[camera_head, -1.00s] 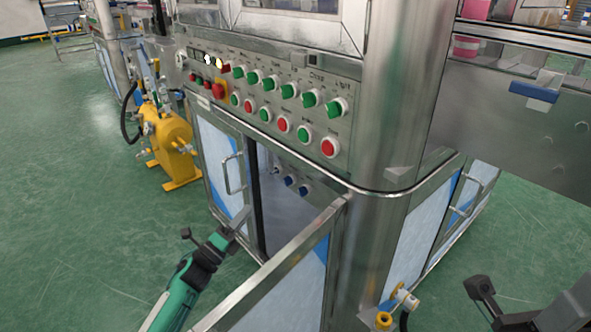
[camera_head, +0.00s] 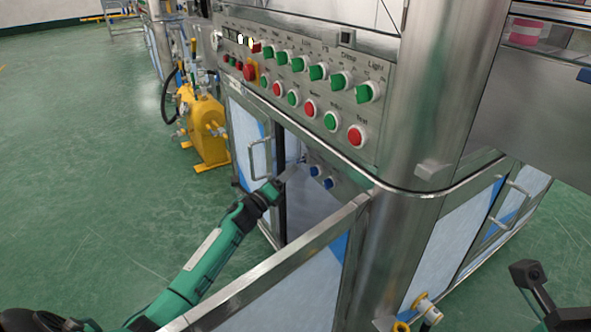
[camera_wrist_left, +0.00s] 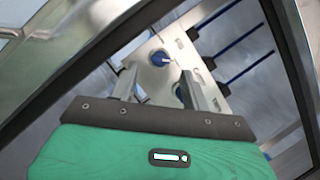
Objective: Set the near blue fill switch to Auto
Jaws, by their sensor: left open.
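Two blue switches sit on a grey panel inside the open cabinet below the button console. In the head view the near blue switch (camera_head: 328,183) is to the right of and below the other blue switch (camera_head: 314,171). My left gripper (camera_head: 284,177) is at the cabinet opening, left of both switches and apart from them. In the left wrist view my left gripper (camera_wrist_left: 157,88) is open and empty. One blue knob shows beyond and between its fingers, and another is partly hidden by the right finger. Switch positions are too small to read. My right gripper (camera_head: 528,273) is at the lower right, its jaws unclear.
The open cabinet door (camera_head: 290,275) stands in front, right of my left arm. The left door has a metal handle (camera_head: 258,158). The console (camera_head: 310,85) with green and red controls overhangs the opening. A yellow machine (camera_head: 207,135) stands left. Green floor at left is clear.

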